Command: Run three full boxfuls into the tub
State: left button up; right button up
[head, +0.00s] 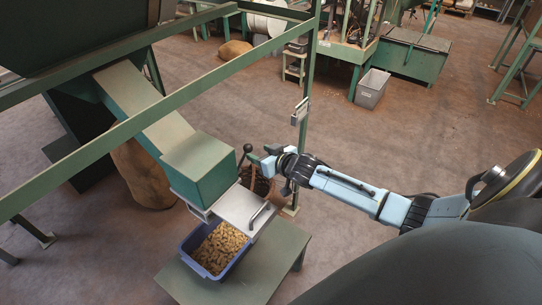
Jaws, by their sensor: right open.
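A blue tub (236,265) with a heap of brown nuts (217,249) in it stands on a low green table. Above its back edge is a green box (198,169) at the foot of a sloping chute (143,107). A flat metal plate with a dark handle (258,215) sticks out from under the box, partly over the tub. A lever with a black ball knob (247,148) stands at the box's right side. My right gripper (260,161) is open, close to the right of the lever; I cannot tell whether it touches. My left gripper is out of view.
A green frame post (309,75) rises behind my right gripper, and a long green rail (130,126) crosses in front of the chute. A brown sack (141,172) stands under the chute. The table (264,277) has bare room right of the tub. A grey bin (371,89) stands farther back.

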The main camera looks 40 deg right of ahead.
jog(key=shift+v, duration=2.45)
jog(key=shift+c, duration=0.4)
